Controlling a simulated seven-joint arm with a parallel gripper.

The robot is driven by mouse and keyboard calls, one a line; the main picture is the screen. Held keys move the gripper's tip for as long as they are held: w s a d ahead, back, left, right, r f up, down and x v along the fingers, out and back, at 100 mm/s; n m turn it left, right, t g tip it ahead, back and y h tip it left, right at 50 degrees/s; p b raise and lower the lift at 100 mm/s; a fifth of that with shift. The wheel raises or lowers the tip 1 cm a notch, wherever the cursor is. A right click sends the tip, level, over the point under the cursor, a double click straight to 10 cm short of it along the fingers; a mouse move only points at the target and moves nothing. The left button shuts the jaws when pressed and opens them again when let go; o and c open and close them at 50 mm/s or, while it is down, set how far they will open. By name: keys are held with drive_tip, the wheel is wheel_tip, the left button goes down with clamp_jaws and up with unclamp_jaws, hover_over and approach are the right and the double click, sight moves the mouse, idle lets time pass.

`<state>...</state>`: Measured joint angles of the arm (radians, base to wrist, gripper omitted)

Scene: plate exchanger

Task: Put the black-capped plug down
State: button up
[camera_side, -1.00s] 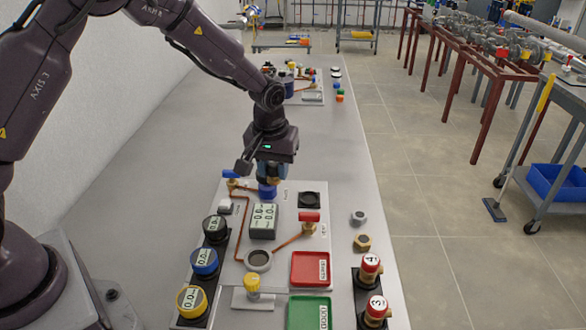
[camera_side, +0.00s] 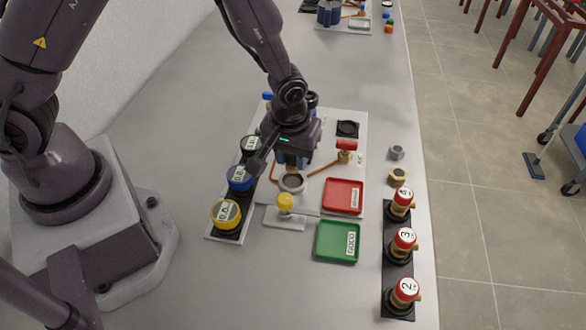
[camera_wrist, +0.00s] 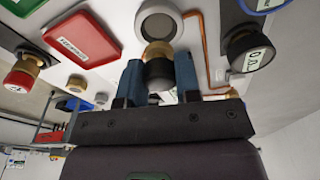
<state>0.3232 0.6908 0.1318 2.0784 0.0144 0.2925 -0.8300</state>
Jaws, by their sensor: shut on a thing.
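My gripper (camera_side: 291,164) is over the panel in the side view, close above the round grey-rimmed socket (camera_side: 292,184). In the wrist view its two blue fingers (camera_wrist: 158,64) are shut on the black-capped plug (camera_wrist: 158,74). The plug's black cap is between the fingers and its brass end points toward the same socket (camera_wrist: 160,22). The brass end overlaps the socket's edge in this view, and I cannot tell whether they touch. The side view hides most of the plug behind the gripper.
A red tray (camera_side: 343,196) and a green tray (camera_side: 338,242) lie to the right. A yellow knob (camera_side: 285,202) stands near the socket. Red-capped parts (camera_side: 404,242) stand in a black rack at right.

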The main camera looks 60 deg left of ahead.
sight(293, 168)
drive_tip(key=shift+f, duration=1.85)
drive_tip(key=shift+f, duration=0.15)
drive_tip(key=shift+f, duration=0.15)
drive_tip(key=o, duration=0.9)
